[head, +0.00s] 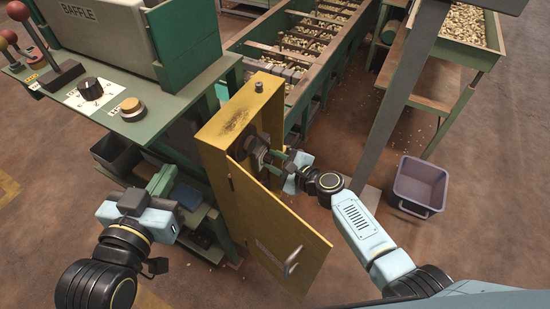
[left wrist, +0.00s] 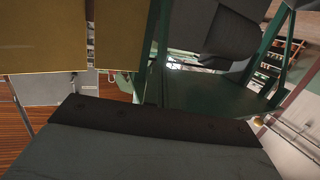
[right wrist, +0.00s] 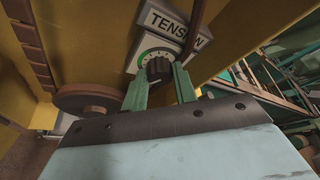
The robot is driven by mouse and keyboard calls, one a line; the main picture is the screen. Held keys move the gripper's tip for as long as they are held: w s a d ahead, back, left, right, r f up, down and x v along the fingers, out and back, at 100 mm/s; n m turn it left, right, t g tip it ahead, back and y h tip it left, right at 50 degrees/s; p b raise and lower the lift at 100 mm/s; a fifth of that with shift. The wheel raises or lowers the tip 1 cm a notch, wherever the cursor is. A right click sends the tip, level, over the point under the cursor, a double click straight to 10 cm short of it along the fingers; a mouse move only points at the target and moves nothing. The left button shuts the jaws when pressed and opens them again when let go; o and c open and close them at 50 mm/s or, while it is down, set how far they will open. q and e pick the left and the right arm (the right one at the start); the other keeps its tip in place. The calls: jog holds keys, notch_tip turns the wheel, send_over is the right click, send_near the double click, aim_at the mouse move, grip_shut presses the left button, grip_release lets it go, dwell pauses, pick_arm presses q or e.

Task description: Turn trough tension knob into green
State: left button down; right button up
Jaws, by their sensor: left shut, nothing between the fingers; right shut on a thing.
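The tension knob (right wrist: 158,70) is a dark ribbed knob on a pale dial plate with a green arc, under a TENSION label (right wrist: 176,22), in the right wrist view. It is mounted inside the open yellow cabinet (head: 240,122). My right gripper (head: 274,159) reaches into the cabinet from the right and is shut on the knob, one green finger on each side. I cannot tell clearly where the knob's pointer stands, and the fingers and knob hide part of the dial. My left gripper (head: 166,178) is shut and empty, left of the cabinet.
The yellow cabinet door (head: 275,235) hangs open toward me, below my right arm. A green machine panel with a black knob (head: 90,88), a yellow button (head: 132,108) and red levers stands at left. A purple bin (head: 420,185) is on the floor at right.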

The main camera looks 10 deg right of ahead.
pick_arm(q)
jog(key=shift+s+a+f+g, duration=0.1)
jog(key=shift+f+g, duration=0.15)
jog(key=shift+f, duration=0.1)
jog(key=shift+s+a+f+g, duration=0.1)
jog(key=shift+f+g, duration=0.15)
jog(key=shift+f, duration=0.1)
pick_arm(e)
jog(key=o, duration=1)
jog(key=shift+w, duration=0.1)
